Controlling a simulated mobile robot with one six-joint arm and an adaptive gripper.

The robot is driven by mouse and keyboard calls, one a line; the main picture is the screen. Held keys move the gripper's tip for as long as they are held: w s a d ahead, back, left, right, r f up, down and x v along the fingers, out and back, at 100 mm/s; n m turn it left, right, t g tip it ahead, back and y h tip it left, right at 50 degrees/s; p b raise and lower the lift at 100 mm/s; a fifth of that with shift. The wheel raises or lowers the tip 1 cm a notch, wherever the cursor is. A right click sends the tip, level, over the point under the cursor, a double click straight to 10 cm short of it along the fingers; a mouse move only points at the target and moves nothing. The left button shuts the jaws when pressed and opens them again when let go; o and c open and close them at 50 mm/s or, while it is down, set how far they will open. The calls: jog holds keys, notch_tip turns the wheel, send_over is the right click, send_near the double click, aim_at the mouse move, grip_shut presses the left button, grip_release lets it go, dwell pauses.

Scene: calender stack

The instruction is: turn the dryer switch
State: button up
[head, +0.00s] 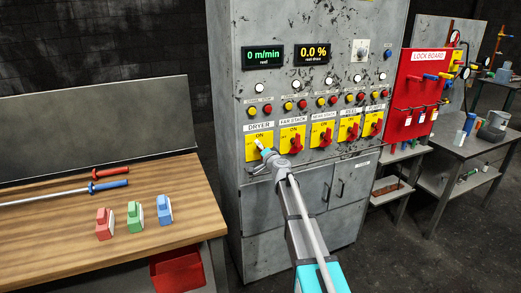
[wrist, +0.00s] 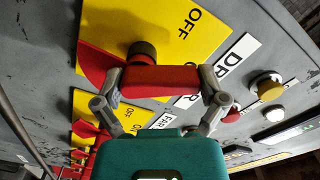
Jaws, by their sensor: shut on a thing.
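The dryer switch has a yellow plate (head: 252,151) under the DRYER label, at the left end of the switch row in the head view. My gripper (head: 265,154) is at this plate and hides most of the handle there. In the wrist view my gripper (wrist: 162,80) is shut on the red handle (wrist: 160,77), one finger at each end of it. The dark shaft (wrist: 142,52) behind the handle and the yellow plate (wrist: 205,45) with OFF lettering also show there. I cannot tell the handle's exact setting.
Buttons and lamps sit above. A wooden bench (head: 150,215) with coloured blocks is on the left. A red lock board (head: 410,100) is on the right.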

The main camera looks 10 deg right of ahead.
jog(key=m, duration=0.3)
jog(key=d+m, duration=0.1)
jog(key=m, duration=0.2)
jog(key=shift+r, duration=0.15)
dwell(0.5)
jog(key=o, duration=0.8)
jog(key=shift+w, duration=0.1)
jog(key=v, duration=1.2)
